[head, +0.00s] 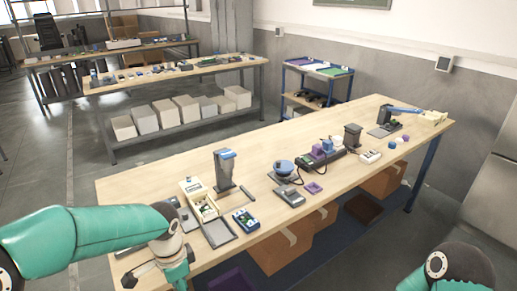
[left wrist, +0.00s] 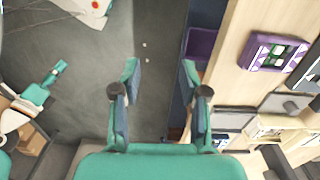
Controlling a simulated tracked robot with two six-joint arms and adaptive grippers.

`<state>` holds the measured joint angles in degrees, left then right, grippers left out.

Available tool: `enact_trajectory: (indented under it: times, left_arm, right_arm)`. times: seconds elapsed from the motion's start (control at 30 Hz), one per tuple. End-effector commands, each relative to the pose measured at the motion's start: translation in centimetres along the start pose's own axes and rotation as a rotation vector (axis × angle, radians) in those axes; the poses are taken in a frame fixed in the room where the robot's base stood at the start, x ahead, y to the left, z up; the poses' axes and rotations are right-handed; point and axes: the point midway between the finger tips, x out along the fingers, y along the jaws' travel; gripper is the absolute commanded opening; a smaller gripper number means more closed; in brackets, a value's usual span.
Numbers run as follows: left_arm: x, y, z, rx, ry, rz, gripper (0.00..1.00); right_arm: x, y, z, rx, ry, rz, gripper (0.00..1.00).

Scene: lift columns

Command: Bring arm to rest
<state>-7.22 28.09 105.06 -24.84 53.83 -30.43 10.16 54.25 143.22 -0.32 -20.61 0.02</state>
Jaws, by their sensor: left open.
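My left arm (head: 100,232) comes in from the left in the head view, its wrist over the near left end of the wooden workbench (head: 130,187). The left gripper (left wrist: 160,82) is open and empty in the left wrist view, its two teal and dark fingers apart. Grey floor (left wrist: 155,40) shows between them. The workbench edge lies to their right in that view. In the head view its fingertips are hard to make out. Of my right arm (head: 455,268), only a teal and dark part shows at the bottom right; its gripper is out of frame.
The bench holds a dark upright device (head: 224,172), a cream tray (head: 203,205), a blue box (head: 246,219) and several small parts. Cardboard boxes (head: 280,250) stand beneath. A purple-framed device (left wrist: 272,52) lies right of the left gripper. A second bench (head: 150,80) stands behind.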

Motion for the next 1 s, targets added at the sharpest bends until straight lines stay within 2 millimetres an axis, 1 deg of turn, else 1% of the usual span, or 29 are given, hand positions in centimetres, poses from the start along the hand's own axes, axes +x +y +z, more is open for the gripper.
enact_trajectory:
  times: [0.03,0.17,0.23,0.37,0.47,0.5,0.57,0.6,0.67,0.7,0.8,0.87,0.9,0.97,1.0]
  left_arm:
    - [1.3,0.1,0.5,-0.008,-0.02,0.024,0.44]
    - [3.9,1.0,1.7,-0.017,-0.068,0.084,0.44]
    - [5.4,1.9,2.5,-0.024,-0.094,0.126,0.44]
    - [8.9,4.2,3.9,-0.051,-0.122,0.212,0.44]
    - [11.9,6.6,4.9,-0.096,-0.126,0.285,0.44]
    - [13.4,8.0,5.2,-0.129,-0.123,0.319,0.44]
    - [15.7,10.3,5.8,-0.195,-0.111,0.371,0.44]
    - [17.4,12.3,6.2,-0.26,-0.1,0.409,0.44]
    - [19.6,15.2,6.5,-0.378,-0.078,0.454,0.44]
    - [20.8,16.9,6.6,-0.467,-0.06,0.472,0.44]
    - [22.6,19.5,6.5,-0.679,-0.01,0.472,0.44]
    - [23.1,20.1,6.3,-0.787,0.024,0.45,0.44]
    - [23.2,20.0,6.0,-0.848,0.051,0.428,0.44]
    - [23.4,19.4,5.7,-0.932,0.094,0.39,0.44]
    - [23.4,18.8,5.3,-0.979,0.124,0.367,0.44]
  right_arm:
    - [0.0,0.0,-0.1,-0.001,0.002,0.0,0.4]
    - [0.0,0.0,-0.1,-0.001,0.002,0.0,0.4]
    - [0.0,0.0,-0.1,-0.001,0.002,0.0,0.4]
    - [0.0,0.0,-0.1,-0.001,0.002,0.0,0.4]
    - [0.0,0.0,-0.1,-0.001,0.001,0.0,0.4]
    - [0.0,0.0,-0.1,-0.001,0.001,0.0,0.4]
    - [0.0,0.0,-0.1,-0.001,0.001,0.0,0.4]
    - [0.0,0.0,-0.1,-0.001,0.001,0.0,0.4]
    - [0.0,0.0,-0.1,-0.001,0.002,0.0,0.4]
    - [0.0,0.0,-0.1,-0.001,0.002,0.0,0.4]
    - [0.0,0.0,-0.1,-0.001,0.002,0.0,0.4]
    - [0.0,0.0,-0.1,-0.001,0.002,0.0,0.4]
    - [0.0,0.0,-0.1,-0.001,0.001,0.0,0.4]
    - [0.0,0.0,-0.1,-0.001,0.001,0.0,0.4]
    - [0.0,0.0,-0.1,-0.001,0.001,0.0,0.4]
